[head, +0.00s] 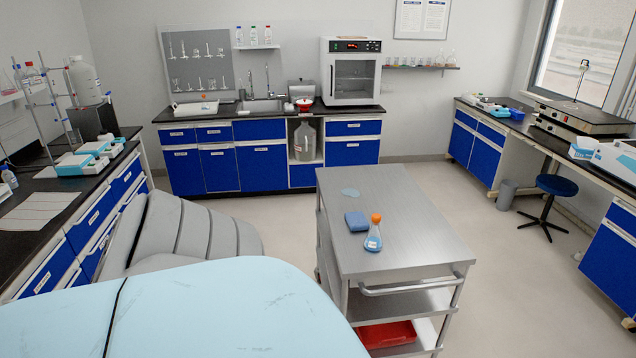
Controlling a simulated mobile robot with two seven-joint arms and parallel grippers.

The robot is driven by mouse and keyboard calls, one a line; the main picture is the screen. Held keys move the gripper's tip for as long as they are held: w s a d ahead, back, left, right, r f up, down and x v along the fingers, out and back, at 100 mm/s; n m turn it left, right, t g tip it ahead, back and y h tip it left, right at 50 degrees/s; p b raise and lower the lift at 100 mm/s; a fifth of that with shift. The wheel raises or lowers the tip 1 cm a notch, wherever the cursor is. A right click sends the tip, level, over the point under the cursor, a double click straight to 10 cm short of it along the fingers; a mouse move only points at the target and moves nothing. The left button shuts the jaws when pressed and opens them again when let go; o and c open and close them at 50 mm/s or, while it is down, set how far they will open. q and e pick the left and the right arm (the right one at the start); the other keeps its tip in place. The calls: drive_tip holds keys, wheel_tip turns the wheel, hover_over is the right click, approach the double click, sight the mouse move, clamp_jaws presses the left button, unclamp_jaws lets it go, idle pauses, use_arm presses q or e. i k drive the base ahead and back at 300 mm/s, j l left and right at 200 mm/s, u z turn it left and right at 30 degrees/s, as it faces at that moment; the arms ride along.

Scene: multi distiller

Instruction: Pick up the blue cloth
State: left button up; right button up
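The blue cloth (356,221) lies folded on the steel top of a cart (410,240), close to the cart's left edge. Just to its right and nearer stands a flask (373,240) with an orange cap and blue liquid. A large pale blue and grey part of my own body fills the lower left. Neither of my grippers shows in this view, and nothing is touching the cloth from above.
The cart has a handle (415,288) at its near end and a red tray (386,335) on a lower shelf. Blue-fronted counters line the left, back and right walls. A stool (556,188) stands at right. The floor around the cart's far and right sides is clear.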

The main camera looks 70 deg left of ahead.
sight(356, 221)
drive_tip(key=u, duration=2)
drive_tip(key=i+l+u, duration=0.1)
drive_tip(key=i+u, duration=0.25)
drive_tip(key=i, duration=0.15)
drive_tip(key=i+l+u, duration=0.35)
drive_tip(key=i, duration=0.2)
drive_tip(key=i+l+u, duration=0.35)
drive_tip(key=i+j, duration=0.1)
drive_tip(key=i, duration=0.05)
